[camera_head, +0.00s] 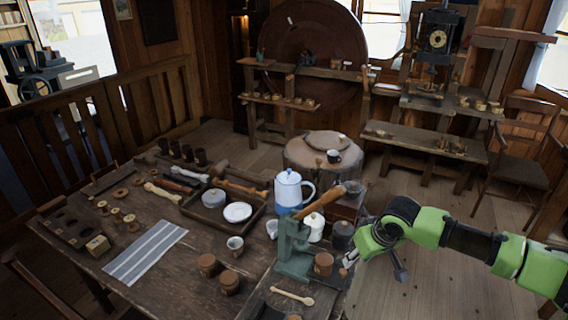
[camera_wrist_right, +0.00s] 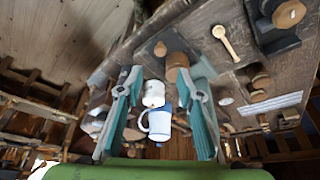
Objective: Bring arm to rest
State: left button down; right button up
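My right arm comes in from the right in the head view, green and black. My right gripper (camera_head: 350,261) is at its end, by the right edge of the workbench (camera_head: 165,262), close to the green press (camera_head: 294,252). The gripper shows small there. In the right wrist view the two teal fingers of my right gripper (camera_wrist_right: 167,75) stand wide apart. A brown wooden cup (camera_wrist_right: 177,64), a white pot (camera_wrist_right: 153,93) and a blue and white coffee pot (camera_wrist_right: 158,122) show in the gap, with nothing visibly gripped. My left gripper is in neither view.
The coffee pot (camera_head: 288,190), white pot (camera_head: 314,228) and a dark canister (camera_head: 342,236) stand near the right arm. A wooden spoon (camera_head: 292,296) and wooden cups lie on the bench. Open floor (camera_head: 440,290) shows below my right arm.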

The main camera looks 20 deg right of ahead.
jog(key=s+a+f+n+y, duration=0.15)
jog(key=s+a+f, duration=0.3)
jog(key=a, duration=0.55)
jog(key=s+a+f+n+y, duration=0.1)
jog(key=s+a+f+n, duration=0.4)
jog(key=a, duration=0.6)
jog(key=s+r+m+h, duration=0.2)
jog(key=s+r+m, duration=0.1)
jog(key=s, duration=1)
notch_tip(320, 180, down, 30)
jog(key=s+g+b, duration=0.2)
jog(key=s+b, duration=0.1)
jog(key=s+d+f+g+b, duration=0.1)
jog(key=s+d+f, duration=0.1)
jog(key=s+f, duration=1.4)
jog(key=shift+s+d+f, duration=0.25)
jog(key=shift+d+f, duration=0.15)
jog(key=shift+f, duration=0.35)
